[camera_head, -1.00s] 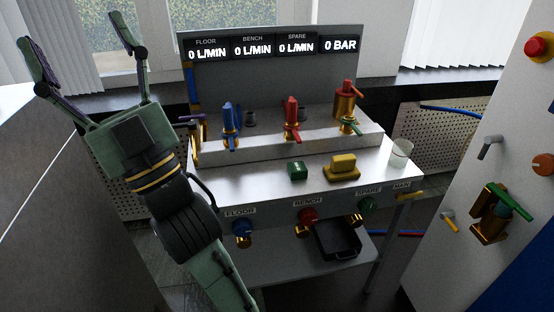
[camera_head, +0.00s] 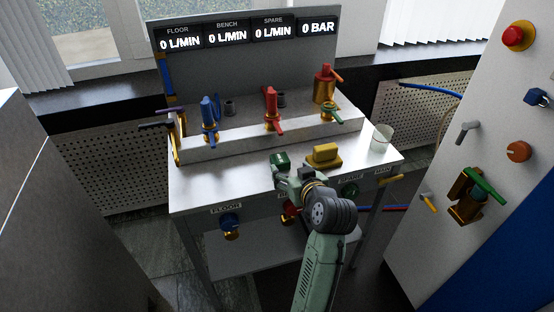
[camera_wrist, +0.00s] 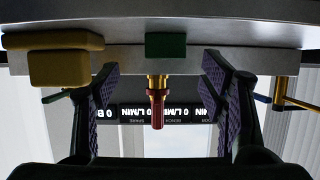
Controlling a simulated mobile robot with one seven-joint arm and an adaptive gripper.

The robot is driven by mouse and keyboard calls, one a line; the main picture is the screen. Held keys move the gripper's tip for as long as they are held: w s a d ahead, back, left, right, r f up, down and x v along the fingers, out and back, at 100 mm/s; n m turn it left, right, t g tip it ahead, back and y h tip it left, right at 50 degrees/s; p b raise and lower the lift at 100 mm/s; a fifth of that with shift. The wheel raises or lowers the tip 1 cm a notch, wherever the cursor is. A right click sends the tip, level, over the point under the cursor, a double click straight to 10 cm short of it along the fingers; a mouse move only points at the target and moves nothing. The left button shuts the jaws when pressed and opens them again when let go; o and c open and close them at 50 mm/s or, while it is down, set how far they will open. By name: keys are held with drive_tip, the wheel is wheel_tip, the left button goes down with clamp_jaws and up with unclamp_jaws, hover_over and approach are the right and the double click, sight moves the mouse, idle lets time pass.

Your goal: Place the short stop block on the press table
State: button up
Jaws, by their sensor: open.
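A small green block (camera_head: 281,159) sits on the white bench top (camera_head: 222,183). A larger yellow stepped block (camera_head: 324,155) sits to its right. I cannot tell by label which is the short stop block; the green one is smaller. My gripper (camera_head: 287,172) is at the bench's front edge, just in front of the green block and partly covering it. In the upside-down wrist view, my gripper (camera_wrist: 160,78) is open and empty, its purple-padded fingers wide apart. The green block (camera_wrist: 166,46) shows between and beyond the fingertips; the yellow block (camera_wrist: 62,60) lies outside the left finger.
A clear beaker (camera_head: 381,138) stands at the bench's right end. A white cabinet (camera_head: 440,232) with a red button rises at right. The bench top's left part is clear.

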sight(281, 160)
drive_tip(key=shift+x, duration=0.75)
drive_tip(key=w, duration=0.1)
drive_tip(key=w+a+p, duration=0.2)
drive_tip(key=w, duration=0.1)
drive_tip(key=shift+f, duration=0.4)
drive_tip(key=shift+w+a+f, duration=0.15)
drive_tip(key=shift+w+f, duration=0.1)
drive_tip(key=shift+w, duration=0.05)
drive_tip(key=c, duration=1.3)
drive_tip(key=shift+c, duration=1.1)
drive_tip(key=shift+r, duration=0.15)
